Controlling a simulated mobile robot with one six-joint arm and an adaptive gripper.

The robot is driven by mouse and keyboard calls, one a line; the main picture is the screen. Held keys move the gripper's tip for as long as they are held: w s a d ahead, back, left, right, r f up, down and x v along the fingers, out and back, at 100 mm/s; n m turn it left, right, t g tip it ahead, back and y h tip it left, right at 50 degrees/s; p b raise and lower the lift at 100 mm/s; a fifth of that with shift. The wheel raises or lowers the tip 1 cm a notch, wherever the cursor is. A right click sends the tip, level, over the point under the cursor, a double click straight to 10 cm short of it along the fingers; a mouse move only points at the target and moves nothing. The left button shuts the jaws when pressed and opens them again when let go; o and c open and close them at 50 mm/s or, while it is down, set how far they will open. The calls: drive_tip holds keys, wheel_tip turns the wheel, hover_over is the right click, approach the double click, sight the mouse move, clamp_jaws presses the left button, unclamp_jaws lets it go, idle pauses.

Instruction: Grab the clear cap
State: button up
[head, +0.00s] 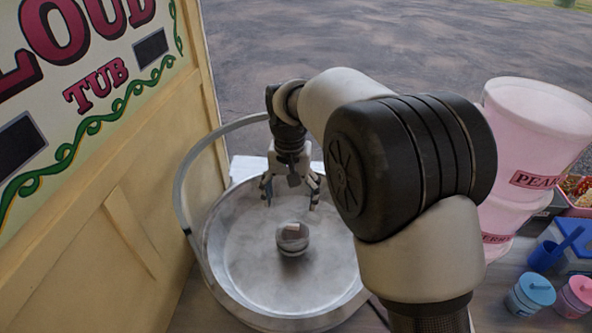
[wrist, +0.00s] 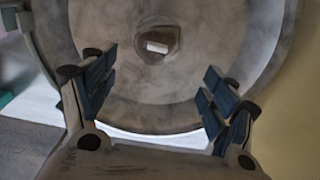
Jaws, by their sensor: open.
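A small round, glassy-looking cap (head: 292,235) shows at the middle of the wide metal pan (head: 235,285), with a dark form and a pale patch visible in it. I take this to be the clear cap; its outline is hard to make out. In the wrist view the dark form and the white patch (wrist: 157,47) show beyond my fingers, near the top. My gripper (head: 290,195) is open and empty, pointing down over the far part of the pan, apart from the cap. Its two spread fingers also show in the wrist view (wrist: 155,95).
A metal hoop (head: 180,185) rises around the pan's left and back. A painted wooden panel (head: 120,190) stands close on the left. Pink tubs (head: 535,125), a blue scoop cup (head: 546,255) and lidded cups (head: 530,292) stand on the right. The pan floor around the cap looks clear.

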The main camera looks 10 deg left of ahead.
sight(293, 225)
wheel_tip(293, 225, down, 8)
drive_tip(key=shift+r+b, duration=0.15)
drive_tip(key=shift+b, duration=1.05)
drive_tip(key=f, duration=0.1)
drive_tip(key=f+b, duration=0.1)
drive_tip(key=f, duration=0.2)
drive_tip(key=shift+w+d+f+b, duration=0.1)
drive_tip(key=shift+w+d+b, duration=0.15)
drive_tip(key=shift+b, duration=0.15)
drive_tip(key=shift+w+a+f, duration=0.1)
drive_tip(key=shift+w+f, duration=0.05)
drive_tip(key=shift+f, duration=0.15)
drive_tip(key=shift+s+r, duration=0.2)
drive_tip(key=shift+r, duration=0.05)
drive_tip(key=shift+f, duration=0.1)
drive_tip(key=shift+c, duration=1.1)
drive_tip(key=c, duration=1.2)
drive_tip(key=shift+s, duration=0.1)
